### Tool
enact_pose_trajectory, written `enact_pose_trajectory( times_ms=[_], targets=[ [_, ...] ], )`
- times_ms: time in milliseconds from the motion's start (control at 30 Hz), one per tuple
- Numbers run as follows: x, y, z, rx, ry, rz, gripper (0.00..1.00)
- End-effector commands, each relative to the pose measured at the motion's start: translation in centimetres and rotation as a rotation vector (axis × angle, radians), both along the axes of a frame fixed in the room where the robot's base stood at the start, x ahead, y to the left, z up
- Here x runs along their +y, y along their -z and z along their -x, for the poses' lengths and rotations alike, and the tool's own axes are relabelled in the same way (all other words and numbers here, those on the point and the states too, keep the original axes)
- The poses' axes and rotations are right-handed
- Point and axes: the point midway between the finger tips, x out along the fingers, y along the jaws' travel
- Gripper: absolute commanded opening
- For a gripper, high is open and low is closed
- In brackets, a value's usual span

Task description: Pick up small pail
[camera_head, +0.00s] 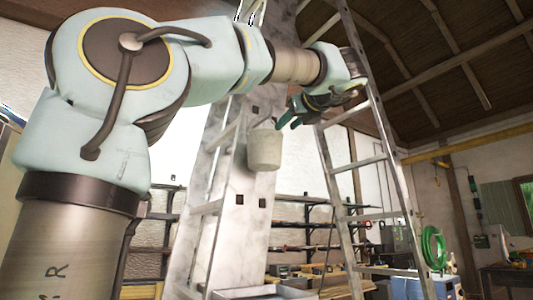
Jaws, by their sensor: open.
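The small pail (264,150) is a pale grey-white bucket with a thin wire handle. It hangs upright in front of the light grey column, between the ladder's two sides. My gripper (287,121) is at the end of my arm, to the upper right of the pail, with its fingers pointing left and down. The gripper is open and holds nothing. Its fingertips look close to the pail's rim in the picture, but I cannot tell the gap in depth. What the handle hangs from is not clear.
A metal stepladder (376,152) stands around the pail, its right side just behind my gripper. Shelves (300,226) with small items line the back wall. A green hose (433,247) hangs at the right. A grey tray (262,292) lies below the pail.

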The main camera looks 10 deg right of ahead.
Motion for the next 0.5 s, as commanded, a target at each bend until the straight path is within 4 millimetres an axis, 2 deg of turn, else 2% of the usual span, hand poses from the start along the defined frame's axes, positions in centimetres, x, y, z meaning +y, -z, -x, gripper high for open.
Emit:
enact_pose_trajectory(
  times_ms=[267,500],
  targets=[
    [0.5,-0.1,-2.4,0.001,0.001,0.000,0.41],
    [1.4,-0.2,-5.8,0.001,-0.001,-0.001,0.41]
  ],
)
